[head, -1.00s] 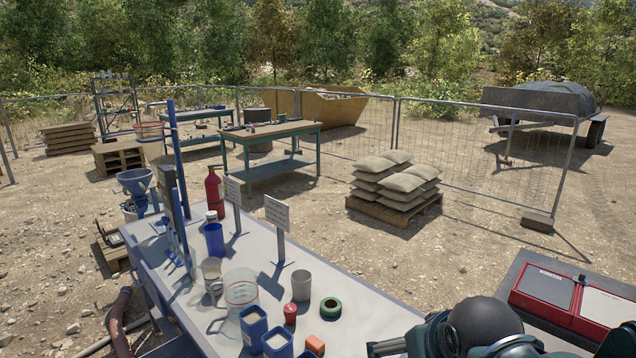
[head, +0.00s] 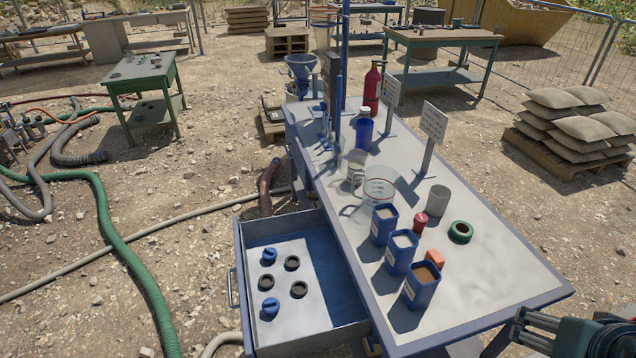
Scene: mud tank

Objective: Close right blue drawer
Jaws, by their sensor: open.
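The drawer (head: 325,260) is pulled out from the left side of the grey-topped bench in the head view. It has grey walls, a blue floor and a bar handle (head: 232,288) on its outer front. A pale panel inside it holds blue caps (head: 270,307) and dark rings (head: 299,289). My gripper (head: 516,330) is at the bottom right, over the bench's near right corner, open and empty. It is well apart from the drawer, across the bench top. The frame's bottom edge cuts off part of the gripper and the drawer's near edge.
The bench top (head: 490,275) carries blue containers (head: 421,285), a clear jug (head: 378,188), a grey cup (head: 438,200), a green tape roll (head: 460,231) and upright signs (head: 433,125). A green hose (head: 115,250) lies on the ground left. Bare gravel lies beside the drawer's handle.

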